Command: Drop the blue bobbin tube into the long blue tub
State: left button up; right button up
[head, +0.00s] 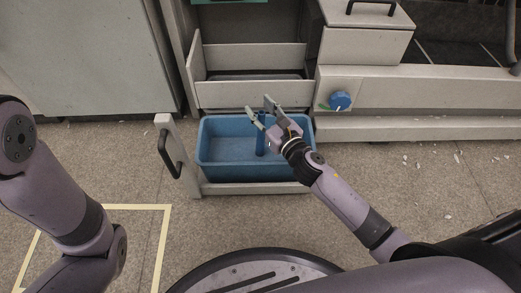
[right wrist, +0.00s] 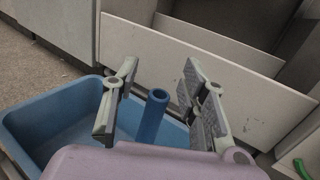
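The long blue tub (head: 226,161) sits in a pulled-out drawer at the foot of the machine. It also shows in the right wrist view (right wrist: 48,122). The blue bobbin tube (head: 260,143) is upright or nearly so, within the tub's outline. In the right wrist view the tube (right wrist: 151,120) shows between my fingers, with a gap on each side. My right gripper (head: 259,107) is open over the tub; its fingers (right wrist: 160,100) are apart. The tube's lower end is hidden in the wrist view, and I cannot tell if it touches the tub floor. My left gripper is out of view.
The drawer has a black handle (head: 169,152) on its left panel. Behind the tub stands an open pale bin (head: 250,95). A blue knob (head: 340,101) is on the machine front at right. The floor in front is clear, with small pale scraps at right.

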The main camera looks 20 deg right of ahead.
jog(key=v, duration=1.2)
dwell(0.4)
